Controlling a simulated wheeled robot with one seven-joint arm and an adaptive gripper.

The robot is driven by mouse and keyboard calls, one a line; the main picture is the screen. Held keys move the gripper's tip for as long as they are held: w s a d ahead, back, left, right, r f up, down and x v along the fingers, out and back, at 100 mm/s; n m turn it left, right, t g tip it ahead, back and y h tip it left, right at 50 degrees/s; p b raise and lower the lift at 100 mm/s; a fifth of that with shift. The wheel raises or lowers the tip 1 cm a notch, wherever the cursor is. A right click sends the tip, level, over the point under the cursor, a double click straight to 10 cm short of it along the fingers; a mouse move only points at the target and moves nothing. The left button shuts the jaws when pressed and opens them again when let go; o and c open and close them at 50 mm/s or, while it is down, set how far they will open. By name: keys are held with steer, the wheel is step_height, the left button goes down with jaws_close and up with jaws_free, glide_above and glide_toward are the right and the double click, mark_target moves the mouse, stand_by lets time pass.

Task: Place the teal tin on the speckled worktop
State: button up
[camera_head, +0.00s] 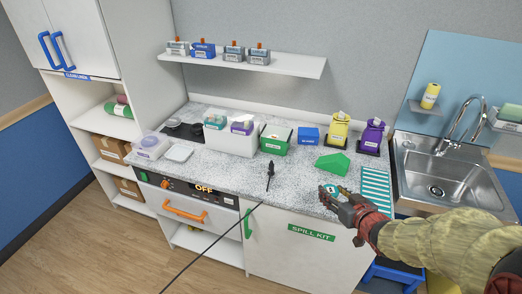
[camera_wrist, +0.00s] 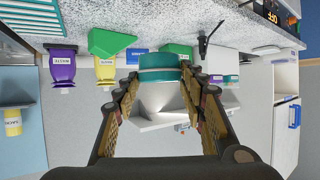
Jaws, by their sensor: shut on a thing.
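The teal tin (camera_wrist: 160,76), teal with a paler band and a whitish face, sits between the fingers of my gripper (camera_wrist: 160,100) in the wrist view, which is upside down. My gripper (camera_head: 338,197) is shut on it. In the head view only a small part of the tin (camera_head: 331,188) shows by the fingertips, near the front edge of the speckled worktop (camera_head: 225,178). I cannot tell whether the tin touches the worktop. The worktop also shows along the top of the wrist view (camera_wrist: 150,20).
A green wedge (camera_head: 333,163) and a teal striped mat (camera_head: 376,187) lie near my gripper. A black upright tool (camera_head: 270,175) stands to the left. Yellow (camera_head: 338,131) and purple (camera_head: 372,137) containers stand behind. The sink (camera_head: 445,175) is right. The worktop's front middle has free room.

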steer(key=shift+s+d+r, duration=0.45)
steer(key=shift+d, duration=0.3)
steer(key=b, duration=0.7)
glide_above(312, 196)
steer(key=f, duration=0.9)
steer(key=shift+s+d, duration=0.15)
steer(key=shift+s, duration=0.2)
steer(key=shift+w+f+b, duration=0.2)
steer(key=shift+f+b, duration=0.35)
steer(key=shift+f, duration=0.4)
steer(key=shift+w+f+b, duration=0.15)
steer(key=shift+f+b, duration=0.35)
steer(key=shift+f, duration=0.45)
steer(key=shift+f, duration=0.2)
steer(key=o, duration=1.2)
steer(key=shift+c, duration=0.2)
steer(key=shift+r, duration=0.15)
